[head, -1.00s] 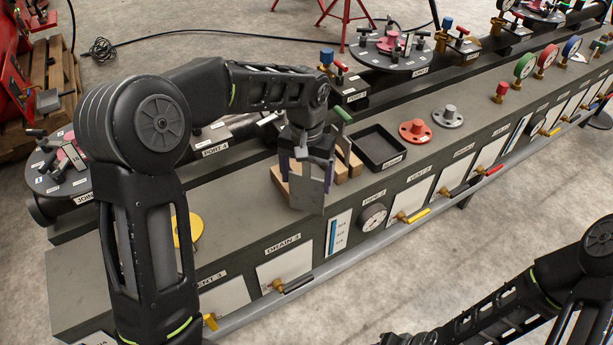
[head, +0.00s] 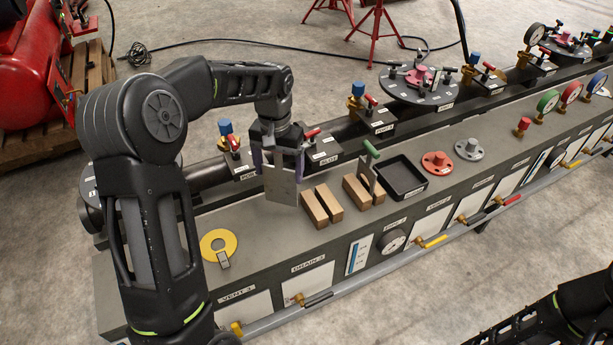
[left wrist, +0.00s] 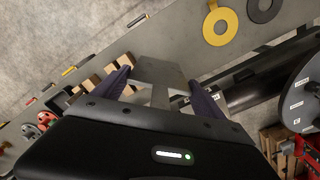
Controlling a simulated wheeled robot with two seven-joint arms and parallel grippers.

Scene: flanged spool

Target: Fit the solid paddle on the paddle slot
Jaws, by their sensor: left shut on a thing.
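My left gripper (head: 278,164) is shut on a flat grey plate, which looks like the solid paddle (head: 281,187). The plate hangs tilted above the bench top, left of the wooden blocks and clear of them. In the left wrist view the plate (left wrist: 160,72) spans between the purple fingers (left wrist: 160,90). I cannot pick out the paddle slot with certainty; the dark pipe (left wrist: 254,92) behind the bench is partly hidden by my gripper and arm. My right gripper is out of view; only part of my right arm shows at the lower right.
Two pairs of wooden blocks (head: 314,208) stand on the bench; a green-handled plate (head: 371,150) stands at the right pair. A yellow ring (head: 208,244) lies flat at left. A black tray (head: 423,185) and red and grey flanged pieces are farther right. Valves line the pipe behind.

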